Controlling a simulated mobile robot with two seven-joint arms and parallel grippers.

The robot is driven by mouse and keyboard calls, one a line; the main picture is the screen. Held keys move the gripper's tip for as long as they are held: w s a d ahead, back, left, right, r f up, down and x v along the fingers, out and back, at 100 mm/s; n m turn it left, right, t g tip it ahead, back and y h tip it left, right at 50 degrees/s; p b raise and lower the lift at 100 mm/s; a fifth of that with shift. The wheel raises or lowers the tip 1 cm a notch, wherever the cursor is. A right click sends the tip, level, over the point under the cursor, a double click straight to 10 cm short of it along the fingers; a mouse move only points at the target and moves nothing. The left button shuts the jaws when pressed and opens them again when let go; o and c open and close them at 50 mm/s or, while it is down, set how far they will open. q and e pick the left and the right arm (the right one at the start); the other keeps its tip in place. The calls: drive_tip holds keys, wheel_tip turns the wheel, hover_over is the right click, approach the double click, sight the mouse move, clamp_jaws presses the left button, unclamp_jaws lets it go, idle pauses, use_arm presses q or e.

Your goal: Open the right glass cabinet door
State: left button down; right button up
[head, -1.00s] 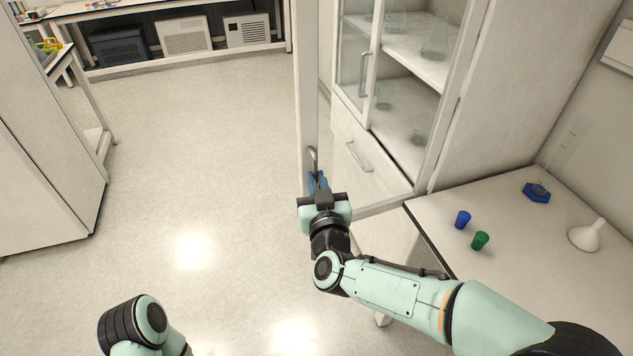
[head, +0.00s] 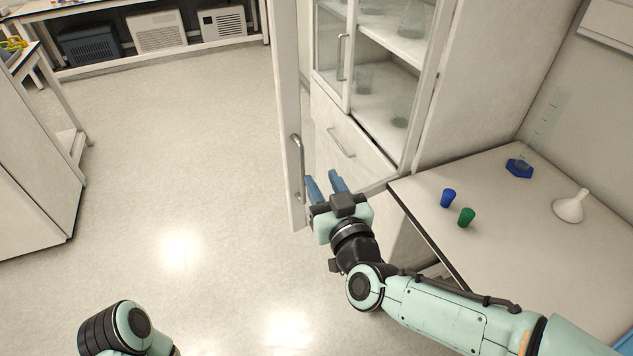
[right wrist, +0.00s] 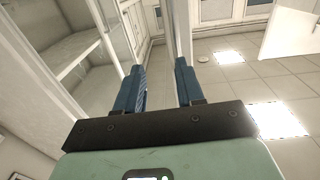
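The right glass cabinet door (head: 287,110) stands swung out from the cabinet, seen nearly edge-on in the head view. Its metal handle (head: 299,165) is on the face turned away from the shelves' opening or on its edge; I cannot tell which. My right gripper (head: 323,180) is open and empty, with its blue fingers just right of and below the handle. The wrist view also shows the two fingers apart (right wrist: 158,85) with nothing gripped between them. The open cabinet side (head: 385,110) shows shelves with glassware. My left gripper is out of view.
The left glass door (head: 331,50) is shut, above a drawer (head: 345,140). The floor (head: 190,150) left of the door is clear.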

drive_tip(key=v, duration=1.3)
drive_tip(key=shift+a, duration=0.2)
drive_tip(key=shift+f, duration=0.1)
wheel_tip(320, 180, down, 27)
drive_tip(key=w+d+m+g+h+p, duration=0.2)
drive_tip(key=m+g+p, duration=0.1)
drive_tip(key=g+p, duration=0.55)
drive_tip(key=s+d+f+m+g+y+p, duration=0.1)
drive_tip(key=s+d+f+m+g+p, duration=0.1)
drive_tip(key=s+f+g, duration=0.8)
drive_tip(key=s+f+m+p, duration=0.1)
drive_tip(key=s+f+m, duration=0.1)
drive_tip(key=s+f, duration=0.5)
drive_tip(key=shift+s+d, duration=0.2)
drive_tip(key=shift+s, duration=1.4)
drive_tip(key=shift+f, duration=0.1)
